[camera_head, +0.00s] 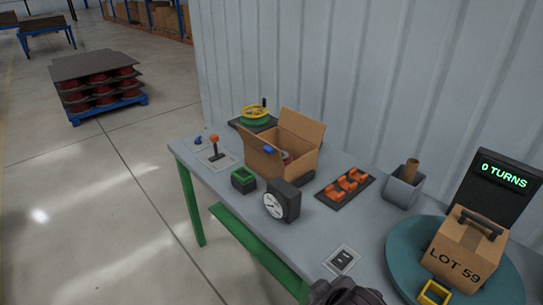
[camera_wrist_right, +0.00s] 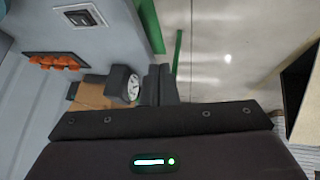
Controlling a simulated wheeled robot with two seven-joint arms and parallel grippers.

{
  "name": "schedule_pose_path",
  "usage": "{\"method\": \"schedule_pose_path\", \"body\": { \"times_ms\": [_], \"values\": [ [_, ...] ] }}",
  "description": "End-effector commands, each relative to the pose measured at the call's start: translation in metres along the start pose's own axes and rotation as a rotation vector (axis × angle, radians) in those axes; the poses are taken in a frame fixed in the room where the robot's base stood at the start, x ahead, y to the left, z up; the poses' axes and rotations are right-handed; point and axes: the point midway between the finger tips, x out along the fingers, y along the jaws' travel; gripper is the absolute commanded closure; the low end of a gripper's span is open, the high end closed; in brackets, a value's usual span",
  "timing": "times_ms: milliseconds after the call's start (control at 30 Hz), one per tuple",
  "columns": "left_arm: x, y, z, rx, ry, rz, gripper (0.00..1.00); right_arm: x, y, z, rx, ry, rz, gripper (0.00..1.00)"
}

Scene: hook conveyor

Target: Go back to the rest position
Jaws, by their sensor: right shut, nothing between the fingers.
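My right gripper (camera_head: 345,292) shows as a dark shape at the bottom edge of the head view, in front of the table's near edge; its fingers are hard to make out there. In the right wrist view its dark fingers (camera_wrist_right: 163,84) are together, with nothing seen between them. The clock (camera_wrist_right: 132,87) and an open cardboard box (camera_wrist_right: 92,95) appear beside the fingers in that view, lower down on the table. My left gripper is in neither view.
The grey table (camera_head: 325,225) carries an open carton (camera_head: 285,145), a dial clock (camera_head: 283,201), an orange-part tray (camera_head: 345,187), a grey bin (camera_head: 402,187) and a lever (camera_head: 214,146). A "LOT 59" box (camera_head: 465,253) stands on a teal turntable (camera_head: 397,250) by a "0 TURNS" display (camera_head: 503,175).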

Motion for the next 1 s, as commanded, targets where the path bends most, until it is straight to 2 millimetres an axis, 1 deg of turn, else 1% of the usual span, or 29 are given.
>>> {"method": "schedule_pose_path", "body": {
  "times_ms": [33, 200, 467, 500, 600, 767, 867, 967, 1000],
  "values": [
    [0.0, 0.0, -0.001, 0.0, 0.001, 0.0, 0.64, -0.006, 0.004, 0.015, 0.065, -0.038, 0.004, 1.0],
    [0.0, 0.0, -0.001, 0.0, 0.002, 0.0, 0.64, -0.026, 0.015, 0.058, 0.246, -0.158, 0.022, 1.0],
    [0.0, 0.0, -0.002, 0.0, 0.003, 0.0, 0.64, -0.059, 0.021, 0.119, 0.474, -0.326, 0.035, 1.0],
    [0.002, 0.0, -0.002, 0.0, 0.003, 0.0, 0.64, -0.056, 0.021, 0.126, 0.491, -0.344, 0.033, 1.0],
    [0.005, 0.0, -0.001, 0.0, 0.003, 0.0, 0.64, -0.027, 0.018, 0.135, 0.481, -0.346, 0.03, 1.0],
    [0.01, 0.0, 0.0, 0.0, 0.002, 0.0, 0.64, 0.014, 0.011, 0.154, 0.478, -0.359, 0.024, 1.0],
    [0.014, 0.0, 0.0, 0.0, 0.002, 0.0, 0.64, 0.043, 0.005, 0.17, 0.477, -0.369, 0.019, 1.0],
    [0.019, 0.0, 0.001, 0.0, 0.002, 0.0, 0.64, 0.074, -0.003, 0.19, 0.475, -0.38, 0.014, 1.0],
    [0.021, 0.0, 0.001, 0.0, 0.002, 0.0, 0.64, 0.088, -0.007, 0.2, 0.475, -0.386, 0.011, 1.0]
  ]
}}
